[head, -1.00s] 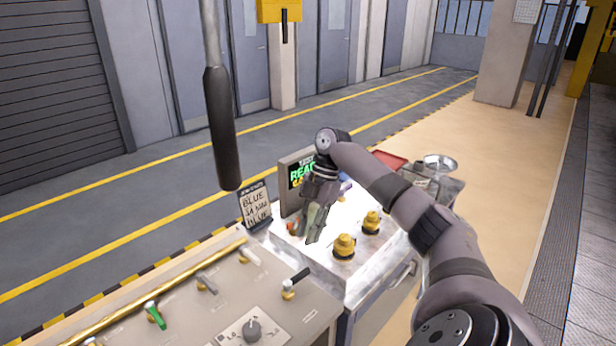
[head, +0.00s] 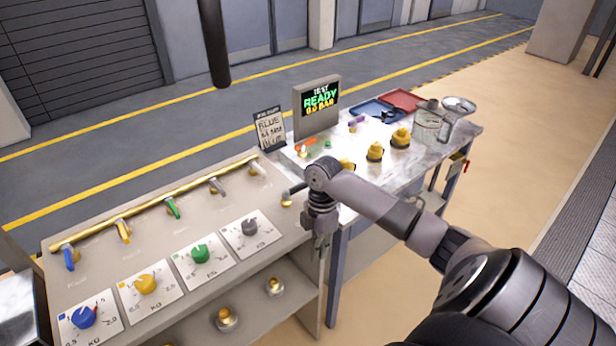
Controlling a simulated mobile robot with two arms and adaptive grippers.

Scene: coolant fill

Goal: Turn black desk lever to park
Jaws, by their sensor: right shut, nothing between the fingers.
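The black desk lever (head: 293,190) stands at the right end of the beige desk (head: 268,212), on a small brass base. Its handle points up and to the right, and its tip is close to my right wrist in the picture. My right gripper (head: 320,247) points down at the desk's right end, to the right of and nearer than the lever. It is shut and empty. I cannot tell whether my arm touches the lever. No park marking is legible. My left gripper is not in view.
Blue, yellow, green and grey levers (head: 217,185) line the brass pipe (head: 150,204). Several coloured dials (head: 145,284) sit in front. A metal table (head: 440,145) behind my arm carries brass fittings, trays, a jug and a screen reading READY (head: 319,98).

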